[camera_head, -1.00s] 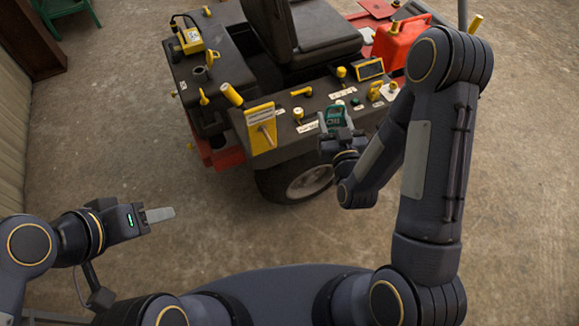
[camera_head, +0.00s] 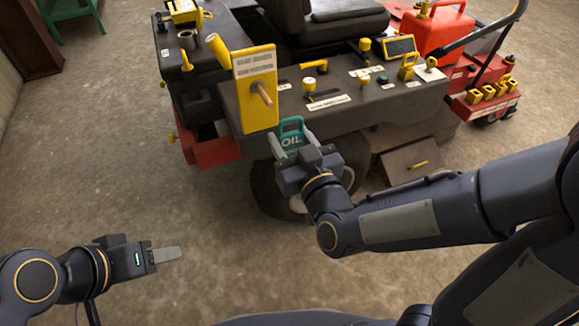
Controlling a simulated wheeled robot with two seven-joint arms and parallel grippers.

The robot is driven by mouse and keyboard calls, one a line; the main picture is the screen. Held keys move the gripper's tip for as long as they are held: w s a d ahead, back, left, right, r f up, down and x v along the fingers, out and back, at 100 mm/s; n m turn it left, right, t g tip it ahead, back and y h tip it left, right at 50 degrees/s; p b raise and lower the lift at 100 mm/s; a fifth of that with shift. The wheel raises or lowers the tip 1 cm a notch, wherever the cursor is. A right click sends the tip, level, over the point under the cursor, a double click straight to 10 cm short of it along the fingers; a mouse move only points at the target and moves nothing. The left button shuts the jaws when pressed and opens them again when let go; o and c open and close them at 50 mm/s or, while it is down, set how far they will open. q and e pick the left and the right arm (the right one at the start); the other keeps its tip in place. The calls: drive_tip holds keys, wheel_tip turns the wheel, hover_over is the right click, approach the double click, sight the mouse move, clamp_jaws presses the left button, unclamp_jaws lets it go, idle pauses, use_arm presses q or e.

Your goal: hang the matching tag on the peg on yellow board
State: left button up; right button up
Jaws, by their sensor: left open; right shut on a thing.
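The yellow board (camera_head: 256,108) stands upright on the corner of the dark vehicle body, with printed lines at its top. A wooden peg (camera_head: 262,93) sticks out from its face toward me. My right gripper (camera_head: 294,150) is shut on a green tag (camera_head: 291,131) marked "OIL". The tag is held upright, just below and to the right of the board, apart from the peg. My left gripper (camera_head: 168,254) is open and empty at the lower left, over bare floor; only one finger shows clearly.
The vehicle deck carries yellow levers, a yellow-framed display (camera_head: 399,46) and a padlock-like yellow piece (camera_head: 408,67). A red can (camera_head: 437,38) stands behind. A brown panel (camera_head: 411,163) is at the vehicle's side. Floor at the left is clear.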

drive_tip(key=shift+s+a+f, duration=0.15)
drive_tip(key=shift+a+f, duration=0.05)
drive_tip(key=shift+f, duration=0.15)
drive_tip(key=b, duration=0.1)
approach(258, 97)
drive_tip(key=shift+x, duration=2.65)
use_arm(q)
drive_tip(key=shift+f+b, duration=0.35)
drive_tip(key=shift+f, duration=0.9)
use_arm(e)
drive_tip(key=shift+w, duration=0.35)
drive_tip(key=o, duration=1.4)
